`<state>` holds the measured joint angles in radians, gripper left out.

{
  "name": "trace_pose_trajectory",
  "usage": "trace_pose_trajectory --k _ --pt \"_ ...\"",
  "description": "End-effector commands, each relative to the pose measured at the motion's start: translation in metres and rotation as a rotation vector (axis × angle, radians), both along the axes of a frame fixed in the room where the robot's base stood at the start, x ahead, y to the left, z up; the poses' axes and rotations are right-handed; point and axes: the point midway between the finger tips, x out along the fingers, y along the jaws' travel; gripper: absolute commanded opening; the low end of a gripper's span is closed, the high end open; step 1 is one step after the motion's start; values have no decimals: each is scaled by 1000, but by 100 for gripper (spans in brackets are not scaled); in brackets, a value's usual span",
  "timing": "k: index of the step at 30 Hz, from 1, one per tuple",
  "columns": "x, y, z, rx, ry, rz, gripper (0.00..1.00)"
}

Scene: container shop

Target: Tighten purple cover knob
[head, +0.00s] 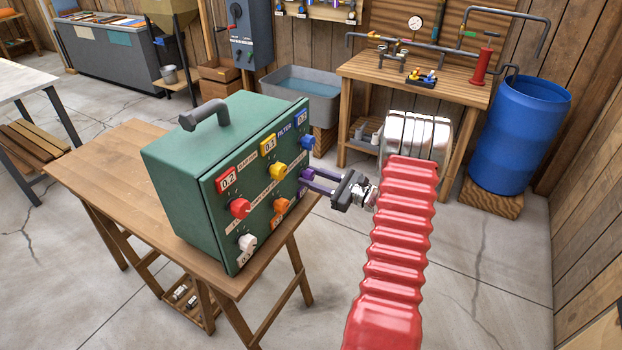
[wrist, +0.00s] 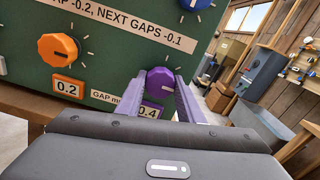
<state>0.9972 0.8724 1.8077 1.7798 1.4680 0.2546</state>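The purple knob (wrist: 160,80) is on the front face of a green cover box (head: 190,170), at the right end of its lower row. A purple 0.4 label (wrist: 148,112) sits below it, partly hidden by a finger. My gripper (wrist: 163,84) points at the face with one finger on each side of the knob. The knob fills the space between the fingertips, and both seem to touch it. In the head view my gripper (head: 304,179) reaches the panel from the right, and the knob is mostly hidden between the fingers.
An orange knob (wrist: 59,50) is left of the purple one, and a blue knob (head: 307,143) is above it. Red, yellow and white knobs share the face. The box stands on a wooden table (head: 110,165). Open floor lies right of the table.

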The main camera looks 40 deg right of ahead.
Motion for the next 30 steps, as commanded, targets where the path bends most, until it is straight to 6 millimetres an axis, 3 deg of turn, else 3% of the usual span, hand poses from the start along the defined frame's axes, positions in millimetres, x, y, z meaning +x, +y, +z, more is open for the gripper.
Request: trace_pose_trajectory --k 8,20,30 --pt "0 1 0 1 1 2 11" --pt "-1 2 -1 52 18 4 11" --pt "-1 2 -1 247 88 4 11"
